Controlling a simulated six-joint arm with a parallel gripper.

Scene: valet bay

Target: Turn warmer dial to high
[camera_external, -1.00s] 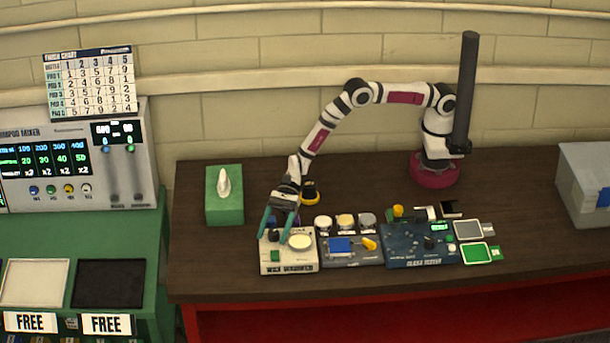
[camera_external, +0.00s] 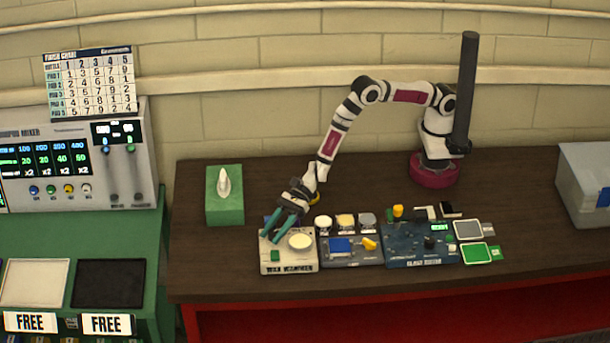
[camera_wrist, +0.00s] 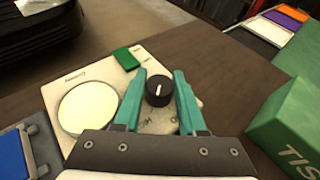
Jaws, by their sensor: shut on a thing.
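The wax warmer (camera_external: 308,268) is a cream box at the left end of the device row, with a round pale pad (camera_external: 301,241) and a green button (camera_external: 275,256). In the wrist view the warmer's face (camera_wrist: 155,60) carries a black dial (camera_wrist: 158,92) with a white pointer line, aimed nearly straight up in that picture. My gripper (camera_wrist: 159,88) has its teal fingers on either side of the dial, shut on it. In the external view my gripper (camera_external: 270,238) reaches down at the warmer's back left, and its fingers largely hide the dial.
A green tissue box (camera_external: 225,205) stands behind and left of the warmer. A device with a blue pad (camera_external: 341,245) sits close on its right, then a dark blue device (camera_external: 405,258). Several small jars stand behind. The table front is clear.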

